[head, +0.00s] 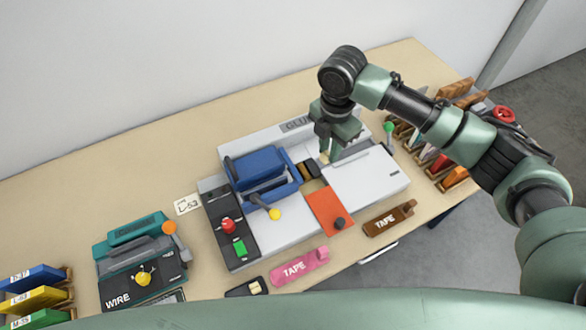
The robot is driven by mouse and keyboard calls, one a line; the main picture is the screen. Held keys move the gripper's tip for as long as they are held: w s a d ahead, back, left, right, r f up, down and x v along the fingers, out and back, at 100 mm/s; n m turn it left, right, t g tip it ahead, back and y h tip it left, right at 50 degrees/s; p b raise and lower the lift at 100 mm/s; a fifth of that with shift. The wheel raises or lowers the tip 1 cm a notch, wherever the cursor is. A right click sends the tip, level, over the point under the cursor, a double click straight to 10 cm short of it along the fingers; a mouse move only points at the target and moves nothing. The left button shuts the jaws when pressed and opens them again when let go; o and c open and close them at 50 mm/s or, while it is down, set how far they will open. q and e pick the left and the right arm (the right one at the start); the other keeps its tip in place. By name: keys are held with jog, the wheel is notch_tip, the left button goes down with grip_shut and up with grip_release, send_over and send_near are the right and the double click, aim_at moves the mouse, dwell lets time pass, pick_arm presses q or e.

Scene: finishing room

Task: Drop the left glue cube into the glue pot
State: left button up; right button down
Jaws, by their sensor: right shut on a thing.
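My right gripper (329,153) points down over the white glue machine (365,182), near its middle. It is shut on a small pale tan cube (324,158), which shows only in part at the fingertips. Just left of and below the fingertips is a dark, brownish opening (311,172) between the blue clamp and the white top, seemingly the glue pot. The cube appears above and beside this opening; the exact height is hard to tell. My left gripper is not in view.
The machine carries a blue clamp (262,170), a red knob (228,226) and an orange plate (327,209). Pink (300,266) and brown (388,218) tape holders lie in front. A teal wire machine (140,262) stands left. Racks fill both ends; the table's back left is clear.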

notch_tip(320, 180, down, 7)
jog(key=w+a+n+b, duration=0.1)
jog(key=n+b, duration=0.3)
jog(key=n, duration=0.3)
jog(key=shift+w, duration=0.4)
jog(key=c, duration=1.2)
grip_release()
jog(key=shift+a, duration=0.1)
jog(key=shift+r, duration=0.1)
